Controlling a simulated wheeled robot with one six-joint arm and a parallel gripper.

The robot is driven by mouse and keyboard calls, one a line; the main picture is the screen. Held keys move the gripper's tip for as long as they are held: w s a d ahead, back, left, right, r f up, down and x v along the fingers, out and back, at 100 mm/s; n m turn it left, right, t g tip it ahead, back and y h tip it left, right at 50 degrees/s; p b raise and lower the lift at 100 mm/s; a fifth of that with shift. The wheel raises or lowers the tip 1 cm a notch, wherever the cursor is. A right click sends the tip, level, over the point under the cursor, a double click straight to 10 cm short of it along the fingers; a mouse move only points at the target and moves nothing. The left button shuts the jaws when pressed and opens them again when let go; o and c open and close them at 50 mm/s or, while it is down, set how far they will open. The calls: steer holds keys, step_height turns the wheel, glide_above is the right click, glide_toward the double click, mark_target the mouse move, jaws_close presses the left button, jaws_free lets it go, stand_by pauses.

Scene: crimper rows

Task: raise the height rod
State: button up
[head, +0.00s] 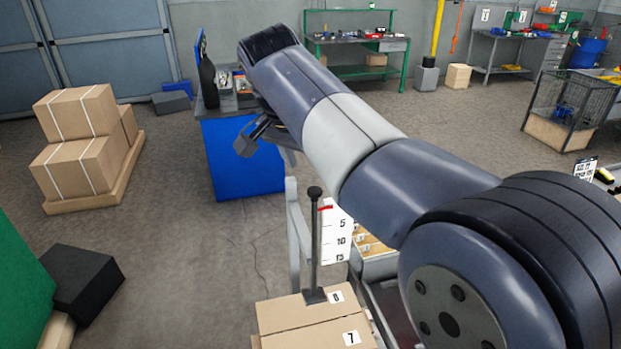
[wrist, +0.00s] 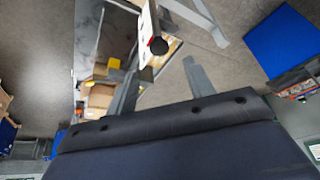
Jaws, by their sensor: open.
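The height rod (head: 315,240) is a dark upright rod with a round black knob on top, standing on a cardboard box. A red pointer near its top lies beside a white scale marked 5, 10 and 15 (head: 337,230). In the wrist view its black knob (wrist: 158,46) shows ahead of my gripper (wrist: 160,68), lined up between the two spread fingers but past their tips. In the head view my gripper (head: 252,134) hangs from the arm up and left of the knob, apart from it. It is open and empty.
The box (head: 293,316) under the rod carries labels 0 and 7. A grey post (head: 296,225) stands just left of the scale. A blue-fronted bench (head: 240,160) is behind, stacked cartons (head: 78,150) are left, and open floor lies between.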

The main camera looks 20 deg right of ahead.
mark_target(314, 191)
steer(key=shift+v, duration=2.05)
steer(key=p+x, duration=0.1)
steer(key=x, duration=0.9)
steer(key=shift+d+f, duration=0.15)
steer(key=shift+f, duration=0.15)
steer(key=shift+w+f, duration=0.1)
steer(key=shift+f, duration=0.5)
